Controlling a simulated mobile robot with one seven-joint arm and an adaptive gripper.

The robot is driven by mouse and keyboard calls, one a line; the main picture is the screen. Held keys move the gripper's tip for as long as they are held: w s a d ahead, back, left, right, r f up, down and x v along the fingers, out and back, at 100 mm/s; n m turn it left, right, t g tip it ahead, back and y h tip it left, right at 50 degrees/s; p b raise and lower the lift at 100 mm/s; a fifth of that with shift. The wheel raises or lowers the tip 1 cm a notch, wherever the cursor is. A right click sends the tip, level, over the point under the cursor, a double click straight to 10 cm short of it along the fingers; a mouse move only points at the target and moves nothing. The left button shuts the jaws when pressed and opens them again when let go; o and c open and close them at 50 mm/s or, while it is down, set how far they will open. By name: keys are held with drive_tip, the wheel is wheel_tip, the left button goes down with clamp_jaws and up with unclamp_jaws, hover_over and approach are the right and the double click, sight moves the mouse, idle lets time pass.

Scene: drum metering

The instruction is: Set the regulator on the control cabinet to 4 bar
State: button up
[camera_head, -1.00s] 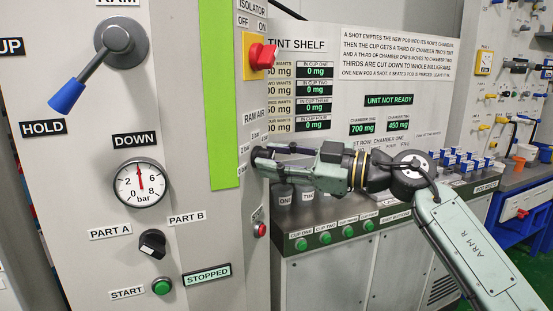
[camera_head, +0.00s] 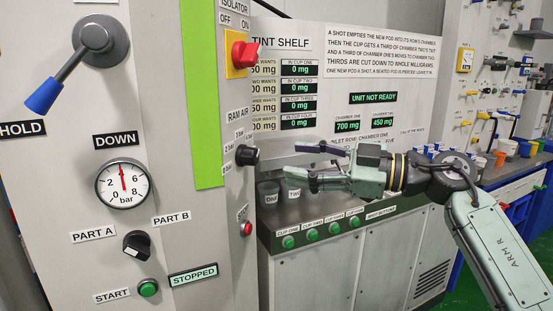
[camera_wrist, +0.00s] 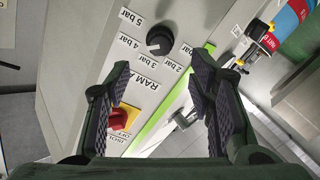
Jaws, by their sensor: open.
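The regulator is a black knob (camera_head: 246,155) on the side face of the grey control cabinet (camera_head: 165,75), under a RAM AIR label. In the wrist view the knob (camera_wrist: 159,40) is ringed by labels from 2 to 5 bar. Its white mark faces the 3 bar and 4 bar side; I cannot tell exactly which it meets.
A red isolator handle (camera_head: 243,55) sits above the knob, and a red stop button (camera_head: 246,229) below it. The tint shelf counter (camera_head: 350,213) with grey cups lies below my gripper. A blue-tipped lever (camera_head: 70,65) is on the cabinet's front.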

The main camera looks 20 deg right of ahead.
drive_tip(key=v, duration=0.3)
drive_tip(key=shift+s+d, duration=0.25)
idle(0.4)
